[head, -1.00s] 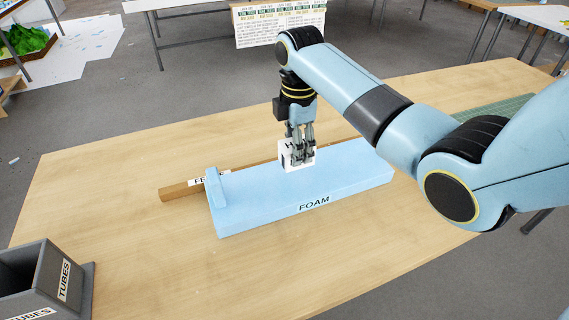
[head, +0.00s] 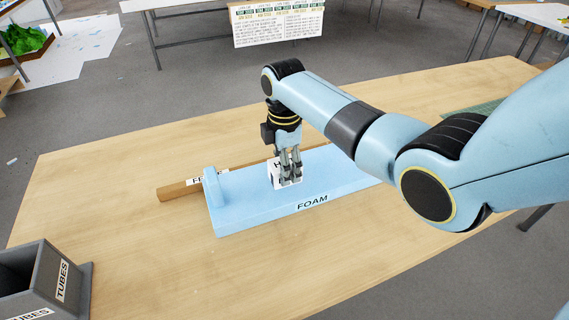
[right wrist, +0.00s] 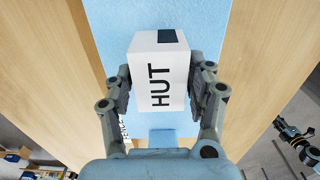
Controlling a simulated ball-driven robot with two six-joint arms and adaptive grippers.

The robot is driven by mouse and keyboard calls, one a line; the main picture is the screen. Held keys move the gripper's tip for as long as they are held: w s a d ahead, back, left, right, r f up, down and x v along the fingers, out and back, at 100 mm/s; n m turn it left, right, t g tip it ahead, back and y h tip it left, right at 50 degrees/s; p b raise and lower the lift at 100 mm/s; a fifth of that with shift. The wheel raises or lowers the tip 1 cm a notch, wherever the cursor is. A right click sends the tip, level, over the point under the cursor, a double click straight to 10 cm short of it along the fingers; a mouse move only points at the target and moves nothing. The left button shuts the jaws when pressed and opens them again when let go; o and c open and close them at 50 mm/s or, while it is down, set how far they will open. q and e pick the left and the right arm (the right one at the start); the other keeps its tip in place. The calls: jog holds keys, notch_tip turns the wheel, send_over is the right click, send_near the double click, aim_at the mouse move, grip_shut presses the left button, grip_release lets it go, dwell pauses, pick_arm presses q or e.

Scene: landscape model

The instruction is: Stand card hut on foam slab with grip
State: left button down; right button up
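The card hut (head: 275,175) is a white box with a dark patch, lettered HUT in the right wrist view (right wrist: 160,80). My right gripper (head: 290,183) is shut on it, with one finger on each side in the right wrist view (right wrist: 160,92). The light blue foam slab (head: 245,208), lettered FOAM, lies on the table. The hut is upright over the slab's middle, left of its centre label. I cannot tell whether its underside touches the slab. The gripper hides part of the hut in the head view.
A wooden fence strip (head: 175,192) lies along the slab's back edge. A small blue block (head: 211,187) stands at the slab's left end. A grey TUBES box (head: 45,280) stands at the table's front left. The wooden table (head: 110,180) is bare between them.

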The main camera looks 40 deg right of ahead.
jog(key=shift+o, duration=1)
jog(key=shift+r, duration=0.3)
notch_tip(320, 180, up, 12)
jog(key=shift+f, duration=0.15)
